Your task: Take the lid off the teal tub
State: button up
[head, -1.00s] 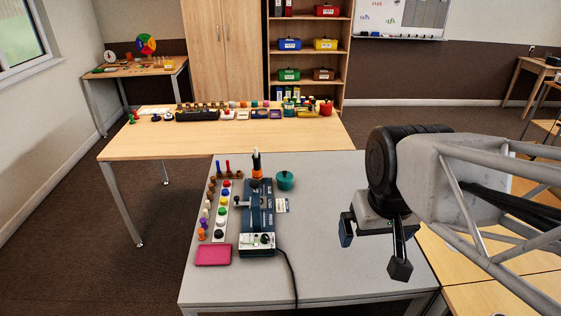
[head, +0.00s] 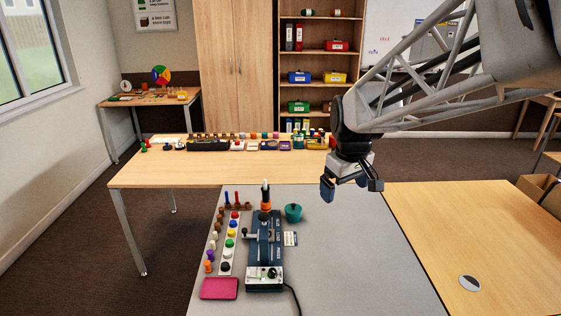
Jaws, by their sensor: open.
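The teal tub (head: 293,215) stands on the grey table, just right of the dark machine. Its lid (head: 293,208) is on top, with a small knob. My gripper (head: 345,192) is open and empty. It hangs above the grey table, to the right of the tub and higher than it in the picture, apart from it.
The dark machine (head: 262,238) with an orange-collared post stands left of the tub. A small label card (head: 290,239) lies below the tub. A pink pad (head: 219,289) lies in front. The grey table's right half is clear.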

jog(key=w+a+f+n, duration=0.2)
jog(key=w+f+n, duration=0.15)
jog(key=w, duration=0.95)
jog(key=n+g, duration=0.2)
jog(key=n, duration=0.5)
send_over(295, 205)
jog(key=shift+m, duration=0.25)
jog(key=f, duration=2.4)
jog(key=shift+w, duration=0.25)
jog(key=shift+w+f, duration=0.25)
jog(key=shift+f, duration=0.1)
jog(key=shift+f, duration=1.3)
jog(key=shift+s+f, duration=0.2)
jog(key=shift+f, duration=2.35)
